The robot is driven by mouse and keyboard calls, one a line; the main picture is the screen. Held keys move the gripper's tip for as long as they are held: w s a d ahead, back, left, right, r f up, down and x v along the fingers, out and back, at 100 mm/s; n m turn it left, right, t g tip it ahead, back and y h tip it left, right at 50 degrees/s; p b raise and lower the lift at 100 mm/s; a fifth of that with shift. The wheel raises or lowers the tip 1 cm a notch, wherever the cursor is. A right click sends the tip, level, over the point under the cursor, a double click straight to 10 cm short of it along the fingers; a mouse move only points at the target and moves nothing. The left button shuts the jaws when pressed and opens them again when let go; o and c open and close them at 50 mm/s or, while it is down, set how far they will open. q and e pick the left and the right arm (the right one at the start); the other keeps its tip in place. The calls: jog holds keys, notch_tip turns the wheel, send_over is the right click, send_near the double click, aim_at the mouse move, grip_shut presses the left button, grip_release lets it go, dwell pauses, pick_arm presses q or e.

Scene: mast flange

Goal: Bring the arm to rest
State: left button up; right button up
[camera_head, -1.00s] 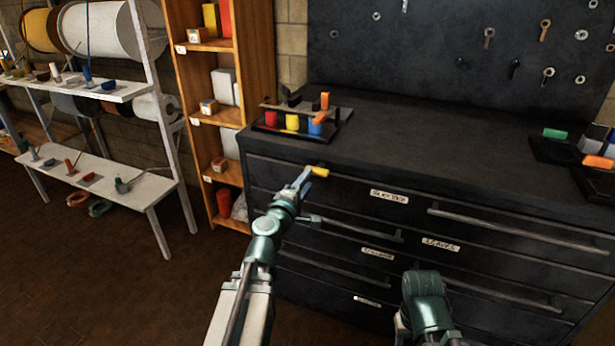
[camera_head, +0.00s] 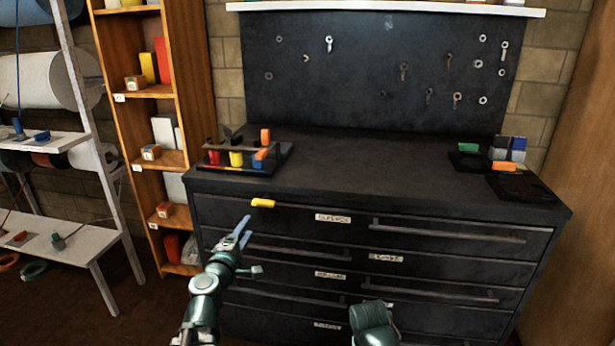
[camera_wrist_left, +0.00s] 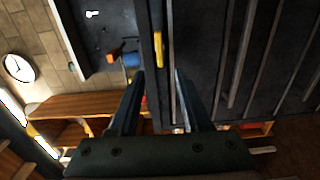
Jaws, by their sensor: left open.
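My left gripper (camera_head: 243,232) is in front of the black drawer cabinet (camera_head: 400,185), below and slightly left of a small yellow piece (camera_head: 262,203) at the cabinet's upper front. A gap shows between the fingertips and the yellow piece. In the left wrist view, the two fingers (camera_wrist_left: 157,95) stand apart with nothing held. The yellow piece also shows there (camera_wrist_left: 158,48), beyond the fingertips. Part of my right arm shows at the bottom of the head view, but its gripper is not visible.
A dark rack with red, yellow, blue and orange items (camera_head: 240,160) stands on the cabinet top at left. Dark trays (camera_head: 520,187) stand at right. The top between is clear. A wooden shelf (camera_head: 165,185) and white rack (camera_head: 80,245) stand left.

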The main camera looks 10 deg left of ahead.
pick_arm(q)
jog(key=s+d+r+m+g+h+p, duration=0.1)
jog(key=s+d+m+g+h+p, duration=0.15)
jog(key=d+m+p, duration=0.4)
jog(key=s+d+m+g+h+p, duration=0.1)
jog(key=d+m+g+h+p, duration=0.2)
jog(key=d, duration=0.6)
jog(key=s+d+r+m+g+h+p, duration=0.1)
jog(key=s+d+m+g+h+p, duration=0.2)
jog(key=d, duration=0.5)
jog(key=s+d+f+m+g+y+p, duration=0.2)
jog(key=s+d+m+g+y+p, duration=0.1)
jog(key=s+d+m+g+p, duration=0.25)
jog(key=s+a+r+m+g+y+p, duration=0.2)
jog(key=s+a+y+p, duration=0.4)
jog(key=s, duration=0.5)
jog(key=shift+a+r+m+g+y, duration=0.15)
jog(key=shift+r+m+g+y, duration=0.2)
jog(key=shift+m+g+y, duration=0.65)
jog(key=shift+n+h, duration=0.3)
jog(key=shift+h, duration=0.05)
